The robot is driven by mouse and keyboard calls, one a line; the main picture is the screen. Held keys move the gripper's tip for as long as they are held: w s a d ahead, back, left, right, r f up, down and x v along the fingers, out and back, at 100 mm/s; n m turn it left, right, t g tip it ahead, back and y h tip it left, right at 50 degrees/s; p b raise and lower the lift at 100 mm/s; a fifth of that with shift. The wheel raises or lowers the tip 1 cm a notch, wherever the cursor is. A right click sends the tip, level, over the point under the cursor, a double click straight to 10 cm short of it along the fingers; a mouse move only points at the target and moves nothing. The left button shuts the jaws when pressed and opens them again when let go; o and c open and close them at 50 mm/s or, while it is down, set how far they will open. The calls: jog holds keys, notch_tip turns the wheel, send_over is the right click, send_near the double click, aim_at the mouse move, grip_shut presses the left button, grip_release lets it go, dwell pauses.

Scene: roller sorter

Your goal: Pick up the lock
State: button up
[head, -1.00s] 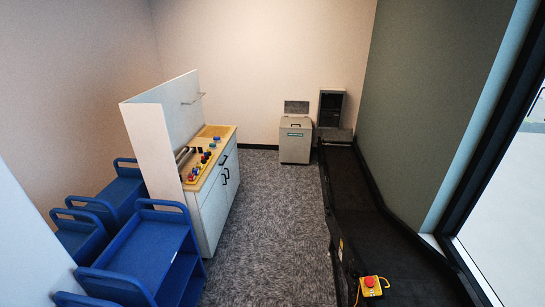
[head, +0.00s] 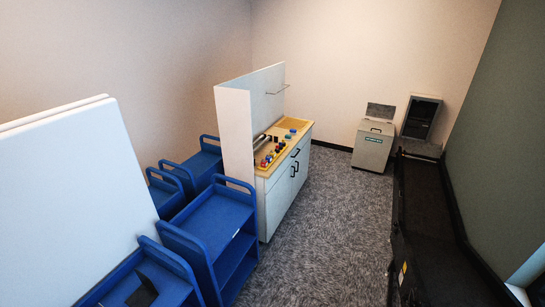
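I cannot make out a lock in the head view. Several small coloured items, red, blue and dark, lie on the wooden top of a white cabinet (head: 285,185); they are too small to identify. A small dark object (head: 143,291) lies on the nearest blue cart at the bottom left; I cannot tell what it is. My gripper is not in view.
Several blue carts (head: 208,222) stand left of the cabinet. A white panel (head: 75,200) fills the near left. A grey bin (head: 373,146) stands at the back wall. A black conveyor (head: 432,240) runs along the right. Grey carpet (head: 335,225) between cabinet and conveyor is clear.

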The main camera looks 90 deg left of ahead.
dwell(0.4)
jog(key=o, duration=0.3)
